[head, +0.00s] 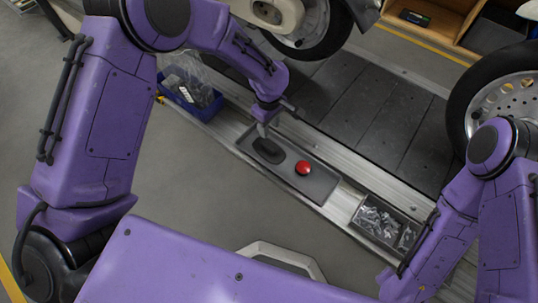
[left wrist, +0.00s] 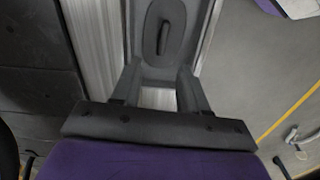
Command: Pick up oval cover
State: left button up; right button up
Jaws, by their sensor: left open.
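The oval cover (head: 268,151) is dark, with a raised ridge along its middle. It lies on a grey panel (head: 322,188) on the conveyor's metal side rail. My left gripper (head: 263,131) points down just at the cover's far edge in the head view and hides a little of it. In the left wrist view the cover (left wrist: 151,38) lies beyond the two spread fingers of my left gripper (left wrist: 158,88), with nothing between them. The right arm shows at the right of the head view, but its gripper does not.
A red button (head: 303,168) stands on the panel beside the cover. A blue bin (head: 205,113) with clear bags is at the left along the rail. A grey bin (head: 359,224) of metal parts is at the right. Wheels stand over the dark slats (head: 365,105).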

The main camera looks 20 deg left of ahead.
aim_at(269, 147)
pick_arm(q)
jog(key=f+b, duration=0.1)
jog(key=f, duration=0.2)
jog(key=f+b, duration=0.1)
jog(key=f, duration=0.2)
jog(key=f+b, duration=0.1)
jog(key=f, duration=0.3)
jog(key=shift+s+f, duration=0.1)
jog(key=shift+s, duration=0.15)
grip_shut()
